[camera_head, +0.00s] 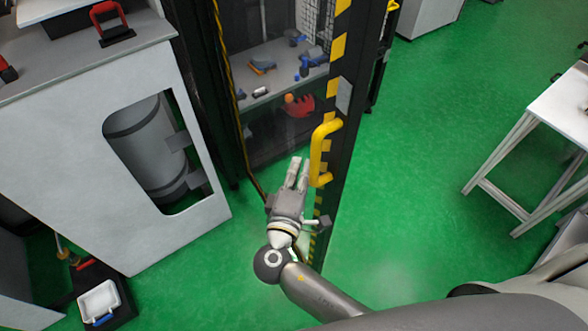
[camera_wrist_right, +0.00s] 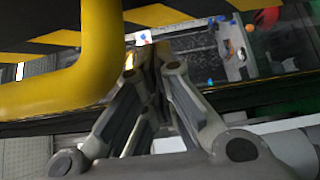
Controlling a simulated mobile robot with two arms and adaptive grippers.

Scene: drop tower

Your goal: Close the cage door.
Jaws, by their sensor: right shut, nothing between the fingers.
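The cage door (camera_head: 345,120) is a dark frame edged with yellow and black stripes, and it stands open towards me. Its yellow handle (camera_head: 316,150) is on the door's edge and also shows large at the left of the right wrist view (camera_wrist_right: 75,80). My right gripper (camera_head: 299,163) is shut and empty, just left of the handle in the head view. In the wrist view its fingertips (camera_wrist_right: 148,55) are beside the handle and not around it; I cannot tell whether they touch the door. My left gripper is in neither view.
Inside the cage, a shelf (camera_head: 275,80) holds several small tools and parts, with a red item (camera_head: 298,106) below. A white cabinet (camera_head: 60,150) stands at the left. A white table (camera_head: 560,105) stands at the right. Green floor (camera_head: 430,170) between door and table is clear.

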